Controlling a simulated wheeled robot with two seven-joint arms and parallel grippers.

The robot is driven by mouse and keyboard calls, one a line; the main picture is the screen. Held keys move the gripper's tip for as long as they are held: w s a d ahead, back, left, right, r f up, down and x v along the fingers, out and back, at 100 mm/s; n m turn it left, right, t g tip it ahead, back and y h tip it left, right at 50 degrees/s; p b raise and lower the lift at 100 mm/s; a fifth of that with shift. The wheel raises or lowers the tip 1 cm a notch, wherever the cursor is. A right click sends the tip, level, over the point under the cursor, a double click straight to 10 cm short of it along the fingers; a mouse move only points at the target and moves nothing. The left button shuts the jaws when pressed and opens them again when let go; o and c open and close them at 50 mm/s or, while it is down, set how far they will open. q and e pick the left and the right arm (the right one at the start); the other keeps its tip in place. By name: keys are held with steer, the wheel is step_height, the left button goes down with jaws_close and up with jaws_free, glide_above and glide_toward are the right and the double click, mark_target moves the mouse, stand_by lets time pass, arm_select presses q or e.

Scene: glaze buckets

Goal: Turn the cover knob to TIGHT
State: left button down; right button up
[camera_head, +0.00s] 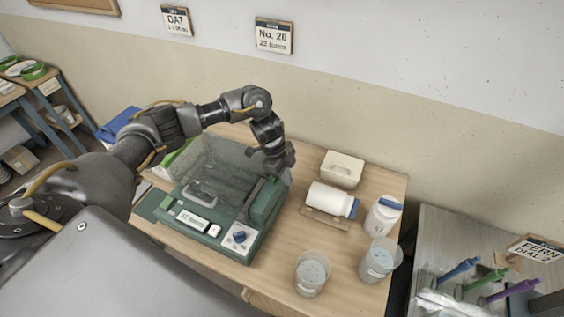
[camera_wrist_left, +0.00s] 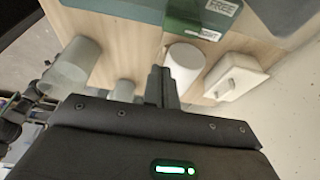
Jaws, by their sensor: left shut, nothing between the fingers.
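A green machine (camera_head: 180,212) with a clear, smoky cover (camera_head: 225,165) stands on the wooden table. A blue knob (camera_head: 239,237) sits on a white dial plate at its front right corner; I cannot tell whether it is the cover knob. In the left wrist view, a green block (camera_wrist_left: 190,14) carries a FREE label (camera_wrist_left: 222,6) and a second, partly readable label (camera_wrist_left: 204,33) ending in "HT". No knob shows clearly beside them. My left gripper (camera_head: 284,172) is shut and empty, above the machine's right rear side; its fingers (camera_wrist_left: 159,75) show in the wrist view. My right gripper is not in view.
Right of the machine are a white box (camera_head: 343,168), a lying white jar (camera_head: 326,197), an upright jar (camera_head: 382,217) and two clear cups (camera_head: 311,273) (camera_head: 378,262). A wall rises behind the table. A metal bench (camera_head: 435,240) with coloured tools stands at right.

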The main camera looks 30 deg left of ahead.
mark_target(276, 183)
arm_select(q)
steer(key=a+p, duration=0.1)
steer(key=a, duration=0.1)
steer(key=a+f+p, duration=0.1)
steer(key=shift+s+a, duration=0.2)
steer(key=shift+a, duration=0.2)
